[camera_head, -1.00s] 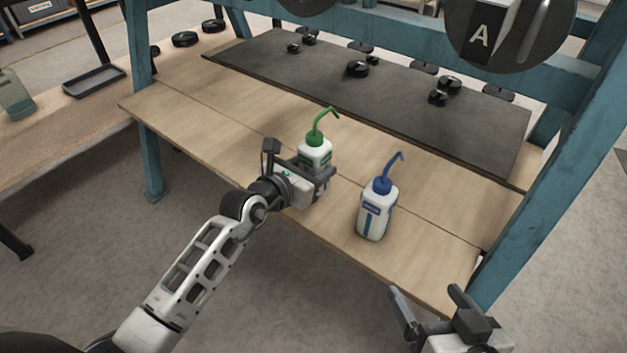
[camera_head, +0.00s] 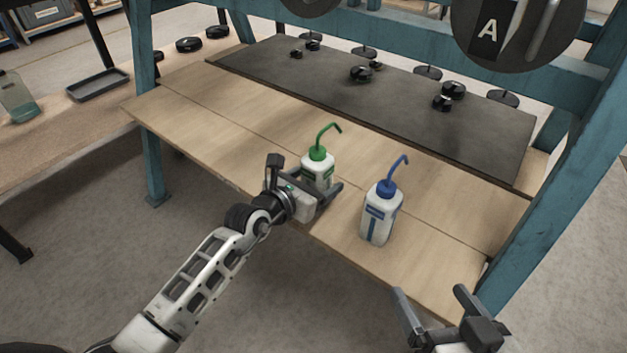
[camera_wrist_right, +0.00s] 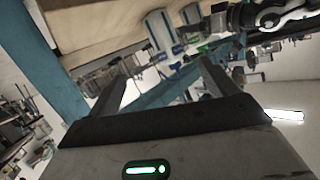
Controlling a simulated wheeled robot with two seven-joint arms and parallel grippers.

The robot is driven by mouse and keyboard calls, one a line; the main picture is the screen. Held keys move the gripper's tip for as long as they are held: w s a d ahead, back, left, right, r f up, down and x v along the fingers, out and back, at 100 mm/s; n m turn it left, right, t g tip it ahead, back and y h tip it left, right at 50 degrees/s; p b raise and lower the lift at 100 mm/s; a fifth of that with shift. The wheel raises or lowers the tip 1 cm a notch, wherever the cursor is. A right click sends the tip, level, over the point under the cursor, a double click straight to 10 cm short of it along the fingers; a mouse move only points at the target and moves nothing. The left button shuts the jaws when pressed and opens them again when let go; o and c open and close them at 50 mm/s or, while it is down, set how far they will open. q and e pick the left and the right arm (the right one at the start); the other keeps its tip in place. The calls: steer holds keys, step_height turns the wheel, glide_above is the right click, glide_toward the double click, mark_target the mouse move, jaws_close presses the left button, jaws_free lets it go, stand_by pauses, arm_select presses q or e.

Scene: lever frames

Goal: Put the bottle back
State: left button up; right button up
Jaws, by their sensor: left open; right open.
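A white wash bottle with a green cap and bent green spout (camera_head: 318,168) stands upright on the wooden bench (camera_head: 235,125). My left gripper (camera_head: 328,197) is open at the near side of this bottle, and its fingers hide the bottle's lower part. A white wash bottle with a blue cap (camera_head: 380,215) stands upright on the bench to the right. My right gripper (camera_head: 432,305) is open and empty at the lower right, off the bench's front edge. In the right wrist view a white bottle with a blue stripe (camera_wrist_right: 162,38) shows beyond the open right gripper (camera_wrist_right: 165,80).
A dark mat (camera_head: 400,110) with several black round pieces covers the back of the bench. Teal posts (camera_head: 555,200) stand at both sides. On the left table are a grey tray (camera_head: 97,84) and a greenish bottle (camera_head: 17,98).

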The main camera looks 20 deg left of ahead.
arm_select(q)
steer(key=shift+r, duration=0.3)
steer(key=p+v, duration=0.3)
steer(key=v, duration=0.9)
arm_select(e)
steer(key=shift+s+d+f+g+h, duration=0.1)
steer(key=shift+d+f+g+h, duration=0.35)
steer(key=shift+f, duration=0.3)
steer(key=shift+d+f+g+h, duration=0.1)
steer(key=shift+f+g+h, duration=0.15)
steer(key=shift+f+g, duration=0.4)
arm_select(q)
steer(key=shift+f, duration=0.15)
